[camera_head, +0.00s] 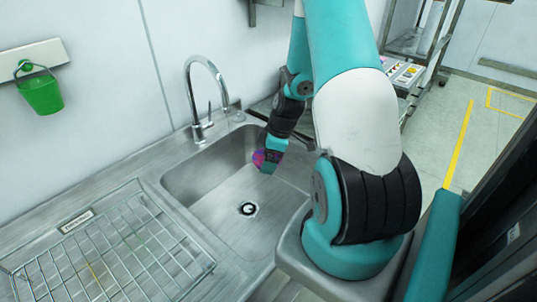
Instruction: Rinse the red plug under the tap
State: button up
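The tap (205,85), a tall chrome gooseneck, stands at the back left edge of the steel sink basin (215,200). No water stream is visible from it. My arm reaches over the right side of the basin, and its end, my gripper (268,161), points down inside the basin near the back right wall. A small magenta and dark patch shows at this end; I cannot tell if it is part of my gripper or a held thing. The fingers are too small to make out. I cannot clearly identify the red plug.
A dark round drain (248,209) lies in the basin floor. A wire rack (110,250) with a small label covers the left counter. A green bucket (41,93) hangs on the left wall. A shelf cart (405,75) stands at the back right. The basin's left part is clear.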

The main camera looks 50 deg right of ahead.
jog(key=w+f+b, duration=0.2)
jog(key=w, duration=1.1)
jog(key=shift+w+d+f, duration=0.2)
jog(key=shift+d+f, duration=0.05)
jog(key=shift+f, duration=0.1)
jog(key=shift+d, duration=0.2)
dwell(0.3)
jog(key=shift+d, duration=0.4)
jog(key=shift+a, duration=0.1)
jog(key=shift+a+b, duration=0.35)
jog(key=shift+a, duration=0.15)
jog(key=shift+d, duration=0.2)
